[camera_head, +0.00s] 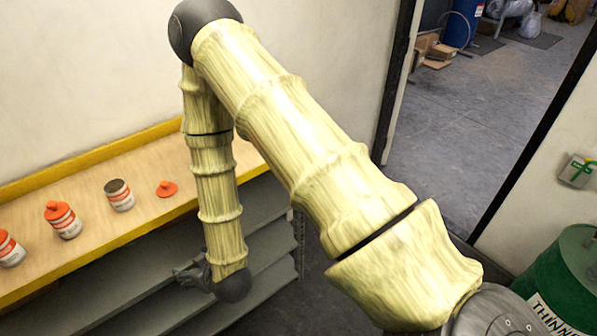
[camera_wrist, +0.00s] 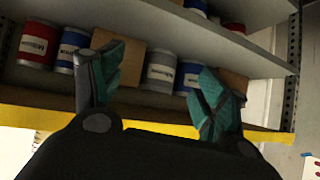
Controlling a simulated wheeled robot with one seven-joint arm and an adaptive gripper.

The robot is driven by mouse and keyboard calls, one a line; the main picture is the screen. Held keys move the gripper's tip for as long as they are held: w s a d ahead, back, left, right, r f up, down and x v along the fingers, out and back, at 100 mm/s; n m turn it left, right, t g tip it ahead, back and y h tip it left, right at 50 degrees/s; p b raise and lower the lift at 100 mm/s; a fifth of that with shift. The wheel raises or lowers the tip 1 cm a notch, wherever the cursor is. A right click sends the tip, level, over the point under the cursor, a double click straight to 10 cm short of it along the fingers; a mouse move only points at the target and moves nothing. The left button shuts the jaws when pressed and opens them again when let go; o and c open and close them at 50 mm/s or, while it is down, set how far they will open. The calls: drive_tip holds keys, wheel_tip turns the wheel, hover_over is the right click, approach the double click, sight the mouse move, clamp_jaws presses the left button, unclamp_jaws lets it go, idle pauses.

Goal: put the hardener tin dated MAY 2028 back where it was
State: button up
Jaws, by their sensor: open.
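In the head view, small white-and-orange tins stand on a wooden shelf top (camera_head: 140,206) with a yellow edge. Two have orange caps, one at the left edge (camera_head: 10,250) and one beside it (camera_head: 63,221). A third tin (camera_head: 119,196) is open on top, and an orange lid (camera_head: 166,189) lies to its right. No date is readable, so I cannot tell which tin is dated MAY 2028. My gripper (camera_wrist: 165,78) is open and empty in the wrist view, its two teal-padded fingers spread before a lower shelf.
The wrist view shows larger tins with red (camera_wrist: 38,44), blue (camera_wrist: 72,50) and grey-white (camera_wrist: 160,72) labels, and brown boxes (camera_wrist: 130,66) among them. Grey shelves (camera_head: 255,235) lie below the wooden top. A green thinner drum (camera_head: 562,275) stands at right.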

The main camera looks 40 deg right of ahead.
drive_tip(key=s+d+f+g, duration=0.3)
drive_tip(key=s+d+f, duration=0.1)
drive_tip(key=s, duration=0.6)
drive_tip(key=s+d+f+m+g+h, duration=0.1)
drive_tip(key=s+d+f+g, duration=0.3)
drive_tip(key=s, duration=0.6)
drive_tip(key=s+d+f+m+g+h, duration=0.1)
drive_tip(key=s+d+f+g, duration=0.2)
drive_tip(key=s, duration=0.7)
wheel_tip(320, 180, down, 4)
drive_tip(key=d, duration=0.2)
drive_tip(key=shift+d+r+g, duration=0.2)
drive_tip(key=shift+d+g, duration=0.1)
drive_tip(key=shift+d, duration=0.05)
